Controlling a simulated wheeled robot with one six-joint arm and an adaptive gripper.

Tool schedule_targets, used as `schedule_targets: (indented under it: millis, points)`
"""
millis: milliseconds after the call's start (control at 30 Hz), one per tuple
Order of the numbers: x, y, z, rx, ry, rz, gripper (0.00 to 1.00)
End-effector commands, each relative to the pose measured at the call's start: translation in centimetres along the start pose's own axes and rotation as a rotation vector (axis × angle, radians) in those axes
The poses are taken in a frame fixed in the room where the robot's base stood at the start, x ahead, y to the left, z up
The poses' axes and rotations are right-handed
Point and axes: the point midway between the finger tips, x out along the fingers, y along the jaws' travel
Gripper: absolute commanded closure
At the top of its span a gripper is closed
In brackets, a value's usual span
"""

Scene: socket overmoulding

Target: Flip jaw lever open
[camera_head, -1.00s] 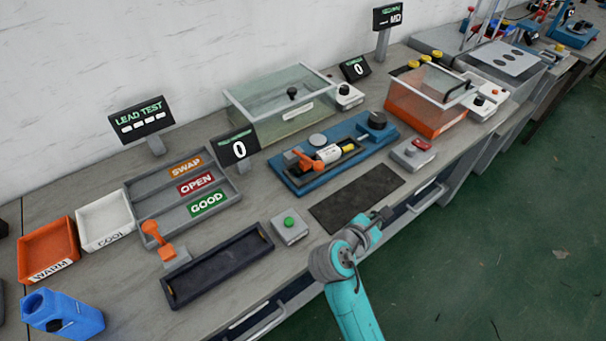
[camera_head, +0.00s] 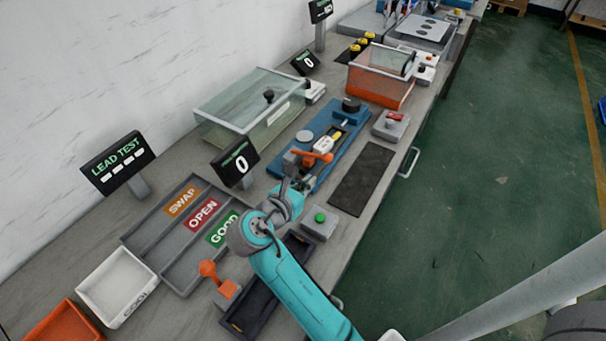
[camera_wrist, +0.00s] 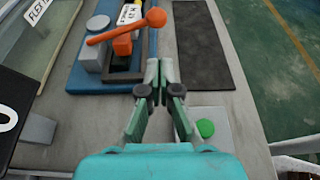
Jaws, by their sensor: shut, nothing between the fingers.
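The jaw lever (camera_head: 317,157) is an orange arm with a ball end, on the blue fixture (camera_head: 343,150). In the wrist view the lever (camera_wrist: 126,28) lies slanted across the near end of the fixture (camera_wrist: 90,78), with its ball at the right. My gripper (camera_head: 290,180) is just short of the fixture's near end, its fingers together and empty. In the wrist view my gripper (camera_wrist: 158,68) points toward the lever and sits below and right of it in the picture, apart from it. A white labelled block (camera_wrist: 130,12) lies behind the lever.
A grey box with a green button (camera_head: 320,219) stands right of my arm. A dark mat (camera_head: 362,178) lies right of the fixture. A counter display (camera_head: 236,162) and a clear-lidded tank (camera_head: 250,108) stand to the left. A second orange lever (camera_head: 216,278) is near the front.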

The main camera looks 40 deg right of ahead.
Motion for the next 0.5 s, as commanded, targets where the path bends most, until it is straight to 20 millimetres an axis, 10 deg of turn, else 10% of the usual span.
schedule_targets:
  millis: [500]
  points:
    - [7.6, -0.1, 0.0, 0.002, 0.000, -0.003, 1.00]
